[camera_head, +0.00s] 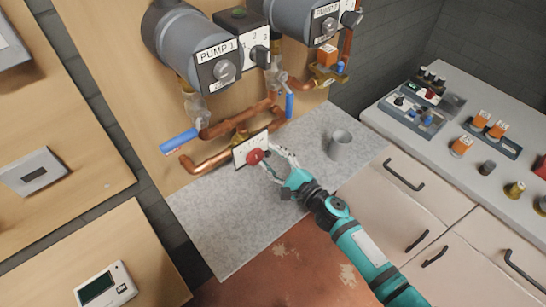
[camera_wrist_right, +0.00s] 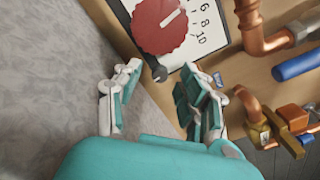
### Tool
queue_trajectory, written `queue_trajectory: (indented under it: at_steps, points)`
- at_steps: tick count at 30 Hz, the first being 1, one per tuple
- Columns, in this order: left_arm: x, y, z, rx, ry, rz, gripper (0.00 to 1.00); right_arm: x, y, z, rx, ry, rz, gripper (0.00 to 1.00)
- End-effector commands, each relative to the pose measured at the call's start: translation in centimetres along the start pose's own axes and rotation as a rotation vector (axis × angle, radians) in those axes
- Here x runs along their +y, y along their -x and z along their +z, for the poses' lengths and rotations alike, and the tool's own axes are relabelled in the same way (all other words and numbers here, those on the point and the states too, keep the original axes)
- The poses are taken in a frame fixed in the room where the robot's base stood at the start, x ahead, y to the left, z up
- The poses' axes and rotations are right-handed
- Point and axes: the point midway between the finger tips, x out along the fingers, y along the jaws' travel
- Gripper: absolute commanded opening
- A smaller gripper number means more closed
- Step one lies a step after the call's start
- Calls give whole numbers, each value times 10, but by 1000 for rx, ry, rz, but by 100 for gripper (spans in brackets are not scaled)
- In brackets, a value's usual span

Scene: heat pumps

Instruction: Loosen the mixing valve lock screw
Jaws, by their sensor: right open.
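The mixing valve has a red round knob (camera_head: 255,156) in front of a white dial plate (camera_head: 240,151), on copper pipes low on the wooden panel. In the right wrist view the red knob (camera_wrist_right: 160,22) is at the top, with numbers on the dial plate (camera_wrist_right: 208,35). A dark narrow part with a rounded end (camera_wrist_right: 158,72) sticks out beside the knob; I cannot tell if it is the lock screw. My right gripper (camera_head: 275,158) is open, just right of the knob; in the wrist view its fingers (camera_wrist_right: 162,82) stand apart below the knob. My left gripper is out of view.
Pump 1 (camera_head: 190,45) and pump 2 (camera_head: 300,15) hang above. Blue valve handles (camera_head: 180,141) stick out near the pipes. A grey cup (camera_head: 340,145) stands on the speckled counter (camera_head: 225,225). A workbench (camera_head: 450,140) with trays and small parts is at the right.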

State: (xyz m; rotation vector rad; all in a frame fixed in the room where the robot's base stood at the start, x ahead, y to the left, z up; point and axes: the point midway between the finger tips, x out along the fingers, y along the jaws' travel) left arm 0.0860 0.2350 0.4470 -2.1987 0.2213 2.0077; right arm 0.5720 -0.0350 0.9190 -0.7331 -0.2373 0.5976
Motion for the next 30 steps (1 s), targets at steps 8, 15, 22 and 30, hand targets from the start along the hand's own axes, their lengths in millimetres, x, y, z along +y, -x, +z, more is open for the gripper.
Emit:
queue_trajectory:
  at_steps: [8,15,22,30]
  points:
    - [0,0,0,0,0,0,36,0,0,0,0,-1,0,36]
    - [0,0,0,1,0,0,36,0,0,0,0,-1,0,4]
    - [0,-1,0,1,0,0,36,1,0,0,0,8,0,0]
    - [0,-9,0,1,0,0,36,1,0,0,0,122,0,0]
